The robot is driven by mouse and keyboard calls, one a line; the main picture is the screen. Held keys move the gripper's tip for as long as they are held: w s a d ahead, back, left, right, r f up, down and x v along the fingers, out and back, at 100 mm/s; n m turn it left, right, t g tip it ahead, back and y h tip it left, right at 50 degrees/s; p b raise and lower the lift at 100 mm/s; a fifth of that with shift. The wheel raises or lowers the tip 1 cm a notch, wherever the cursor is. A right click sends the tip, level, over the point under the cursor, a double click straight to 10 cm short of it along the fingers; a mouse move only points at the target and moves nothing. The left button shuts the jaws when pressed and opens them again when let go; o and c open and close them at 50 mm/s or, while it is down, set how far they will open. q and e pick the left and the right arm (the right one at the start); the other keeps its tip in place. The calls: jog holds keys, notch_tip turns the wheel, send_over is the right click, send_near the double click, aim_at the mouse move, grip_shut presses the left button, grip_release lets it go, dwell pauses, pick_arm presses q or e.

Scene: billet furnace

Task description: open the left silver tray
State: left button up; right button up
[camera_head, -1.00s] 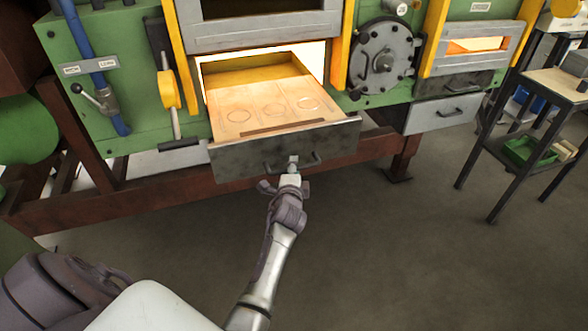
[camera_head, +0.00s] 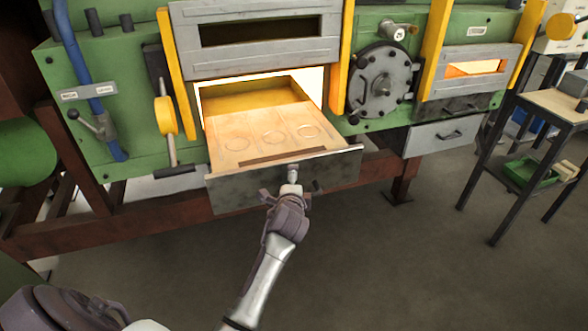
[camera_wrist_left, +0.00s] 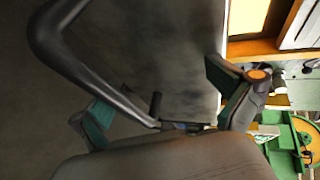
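The left silver tray (camera_head: 235,192) is a grey-fronted drawer, pulled out of the furnace under the left door. Its pale floor with round marks is visible. My left gripper (camera_head: 291,192) is in front of the tray's face, at its dark handle (camera_head: 318,187). In the left wrist view, the gripper (camera_wrist_left: 165,105) has its fingers spread apart. The curved black handle (camera_wrist_left: 85,70) runs across to the space between them; I cannot tell whether they touch it. The gripper hides part of the handle in the head view. My right gripper is not in view.
The green furnace (camera_head: 140,140) has a round hatch (camera_head: 380,85) and a closed right tray (camera_head: 440,136). A side table (camera_head: 560,105) is at the right. The floor in front is clear.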

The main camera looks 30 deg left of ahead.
pick_arm(q)
jog(key=shift+a+r, duration=0.15)
jog(key=shift+r, duration=0.5)
jog(key=shift+s+d+r+p, duration=0.3)
jog(key=shift+s+r, duration=0.05)
jog(key=shift+s, duration=0.05)
jog(key=c, duration=0.4)
jog(key=shift+s+d+p, duration=0.2)
jog(key=shift+s+p, duration=0.2)
jog(key=shift+c, duration=0.5)
jog(key=shift+s+d+p, duration=0.2)
jog(key=shift+s+p, duration=0.15)
jog(key=shift+s, duration=0.15)
jog(key=shift+c, duration=0.4)
jog(key=shift+p+v, duration=0.5)
jog(key=shift+v, duration=0.4)
jog(key=v, duration=0.3)
jog(key=shift+s+p, duration=0.25)
jog(key=shift+p, duration=0.15)
jog(key=shift+s+f+p+v, duration=0.1)
jog(key=shift+f+p+v, duration=0.35)
jog(key=shift+v, duration=1)
jog(key=shift+s+f+p+v, duration=0.15)
jog(key=shift+p+v, duration=0.45)
jog(key=shift+v, duration=0.85)
jog(key=shift+f+p+v, duration=0.4)
jog(key=shift+p+v, duration=0.15)
jog(key=shift+v, duration=0.95)
